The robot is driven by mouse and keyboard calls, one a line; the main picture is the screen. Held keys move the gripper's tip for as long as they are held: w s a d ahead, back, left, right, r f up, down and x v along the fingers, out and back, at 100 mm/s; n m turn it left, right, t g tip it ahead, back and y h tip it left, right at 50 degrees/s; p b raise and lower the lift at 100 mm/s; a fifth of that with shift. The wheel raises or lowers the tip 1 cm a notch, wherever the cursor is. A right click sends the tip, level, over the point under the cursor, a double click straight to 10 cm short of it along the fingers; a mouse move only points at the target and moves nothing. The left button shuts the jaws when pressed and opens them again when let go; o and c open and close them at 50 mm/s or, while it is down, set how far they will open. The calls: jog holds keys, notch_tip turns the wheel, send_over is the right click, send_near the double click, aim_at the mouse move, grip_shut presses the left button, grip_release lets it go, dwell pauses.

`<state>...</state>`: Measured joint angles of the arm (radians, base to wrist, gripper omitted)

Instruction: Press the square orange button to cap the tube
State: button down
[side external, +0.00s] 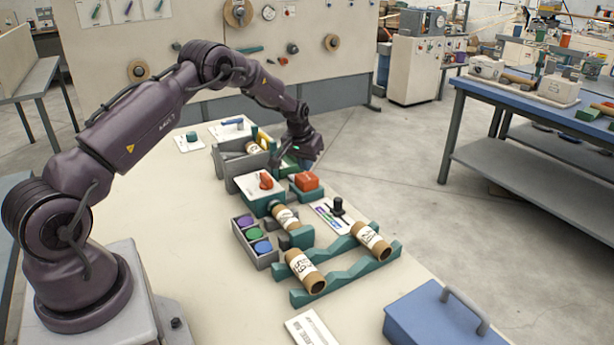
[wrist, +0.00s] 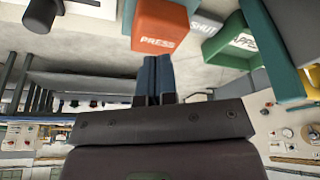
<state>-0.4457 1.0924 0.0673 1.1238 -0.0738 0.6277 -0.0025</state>
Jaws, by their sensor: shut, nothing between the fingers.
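The square orange button (side external: 307,181) sits on a teal base beside the white machine box. In the wrist view the button (wrist: 160,27) shows the word PRESS and lies just beyond my fingertips. My gripper (side external: 303,164) is above and slightly behind the button in the side view. In the wrist view the gripper's fingers (wrist: 158,60) are together and empty; whether they touch the button is not clear. A cardboard tube (side external: 285,218) lies in the machine in front of the white box. Its end fittings are partly hidden.
Tubes marked 59 (side external: 305,270) and 20 (side external: 372,240) rest on a teal rack. A grey tray (side external: 262,262) holds purple, green and blue round pieces. A blue case (side external: 440,318) is at the front right.

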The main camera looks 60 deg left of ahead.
aim_at(306, 176)
jog(key=shift+f, duration=0.2)
jog(key=shift+f, duration=1.85)
jog(key=shift+r, duration=4.1)
